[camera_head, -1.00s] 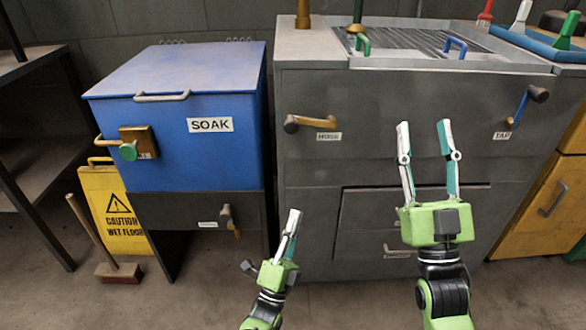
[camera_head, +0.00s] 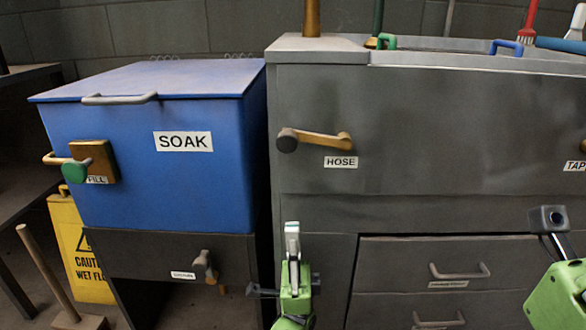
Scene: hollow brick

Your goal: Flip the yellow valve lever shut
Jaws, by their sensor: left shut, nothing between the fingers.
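The yellow valve lever (camera_head: 322,139) is on the upper grey front panel, above a HOSE label. It lies about level, reaching right from a dark round hub (camera_head: 287,140). My left gripper (camera_head: 292,235) is shut and empty. It points upward in front of the cabinet and appears below the hub in the picture, apart from the lever. At the lower right edge, a green part of my right arm or gripper (camera_head: 558,295) shows with a dark block above it. No right fingertips can be made out.
A blue SOAK box (camera_head: 200,110) with a FILL valve (camera_head: 75,170) stands at the left. A small grey lever (camera_head: 203,265) is below it. Drawer handles (camera_head: 460,271) stick out at the lower right. A broom (camera_head: 45,270) and yellow sign (camera_head: 72,235) stand at lower left.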

